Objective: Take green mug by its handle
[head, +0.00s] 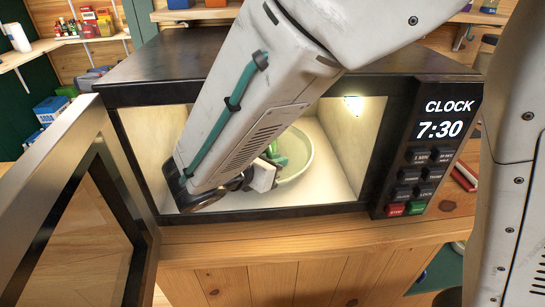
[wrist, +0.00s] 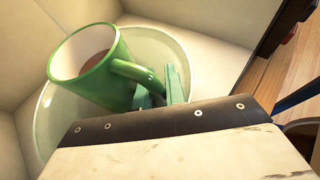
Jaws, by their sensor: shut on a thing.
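The green mug (wrist: 92,78) shows in the wrist view with a pale inside and something brownish in it. It is tilted in the picture, over a pale round plate (wrist: 42,125) in the microwave; I cannot tell whether it touches the plate. My gripper (wrist: 158,92) has its green fingers shut on the mug's handle (wrist: 138,72). In the head view my arm reaches into the open microwave (head: 290,213) and hides most of the mug and gripper. A little green (head: 296,150) shows past the arm, above the plate (head: 306,168).
The microwave door (head: 75,190) stands open at the left. The side walls and ceiling of the lit cavity are close around my arm. The control panel (head: 428,150) is at the right. The wooden counter (head: 290,240) runs below, with red objects (head: 464,177) at the right.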

